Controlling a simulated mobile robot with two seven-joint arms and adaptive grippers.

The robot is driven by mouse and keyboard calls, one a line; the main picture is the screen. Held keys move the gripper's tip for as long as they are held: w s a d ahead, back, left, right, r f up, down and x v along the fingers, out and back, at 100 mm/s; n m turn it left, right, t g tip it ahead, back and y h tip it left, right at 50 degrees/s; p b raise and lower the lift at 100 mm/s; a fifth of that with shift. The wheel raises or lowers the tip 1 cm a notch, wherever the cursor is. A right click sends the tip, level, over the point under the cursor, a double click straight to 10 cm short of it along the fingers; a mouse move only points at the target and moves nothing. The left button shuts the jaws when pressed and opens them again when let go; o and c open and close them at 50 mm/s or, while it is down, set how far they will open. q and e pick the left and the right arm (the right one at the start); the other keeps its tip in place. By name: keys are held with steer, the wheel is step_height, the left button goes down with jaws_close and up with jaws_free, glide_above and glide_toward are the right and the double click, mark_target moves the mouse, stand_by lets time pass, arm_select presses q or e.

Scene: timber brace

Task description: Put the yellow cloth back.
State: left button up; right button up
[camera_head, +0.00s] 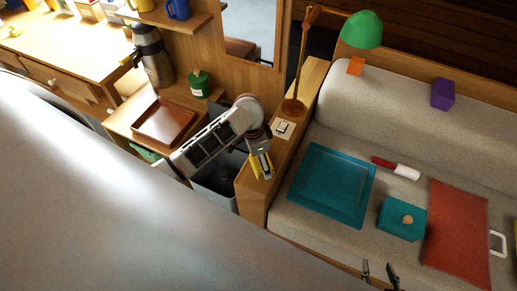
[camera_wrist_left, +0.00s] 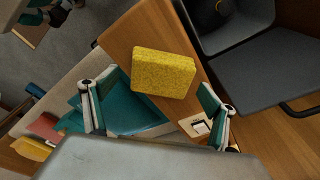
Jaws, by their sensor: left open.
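The yellow cloth (camera_wrist_left: 163,72) looks like a thick speckled block. In the left wrist view it shows over the wooden armrest (camera_wrist_left: 140,35), between the spread fingers of my left gripper (camera_wrist_left: 158,92). In the head view the cloth (camera_head: 264,166) shows as a small yellow patch at the armrest's left side, partly hidden by my left gripper. My right gripper (camera_head: 379,271) is at the bottom edge of the head view, its two fingertips apart with nothing seen between them.
A grey bin (camera_head: 214,188) stands left of the armrest. A green lamp (camera_head: 362,30) stands on the armrest beside a switch plate (camera_head: 283,128). The sofa holds a teal tray (camera_head: 332,186), teal box (camera_head: 401,219), red board (camera_head: 455,238) and red-and-white object (camera_head: 397,168). A brown tray (camera_head: 165,122) lies left.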

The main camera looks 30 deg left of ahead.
arm_select(q)
step_height(320, 180, up, 10)
steer(key=s+a, duration=0.1)
steer(key=shift+r, duration=0.15)
steer(key=shift+s, duration=0.15)
stand_by(0.4)
steer(key=n+t+y, duration=0.1)
steer(key=t, duration=0.2)
glide_toward(257, 162)
steer(key=s, duration=0.3)
steer(key=s+a+r+t+y, duration=0.3)
steer(key=s+a+r+y, duration=0.2)
steer(key=s+a, duration=0.4)
steer(key=d+f+n+t+h, duration=0.1)
steer(key=d+f+h, duration=0.2)
steer(key=d+f, duration=0.3)
steer(key=w+d+f+n+t+h, duration=0.1)
steer(key=d+f+n+t+h, duration=0.1)
steer(key=d+f, duration=0.4)
step_height(257, 162, down, 5)
steer(key=shift+w+d+r+h, duration=0.1)
steer(key=shift+w+d+h, duration=0.15)
steer(key=shift+h, duration=0.65)
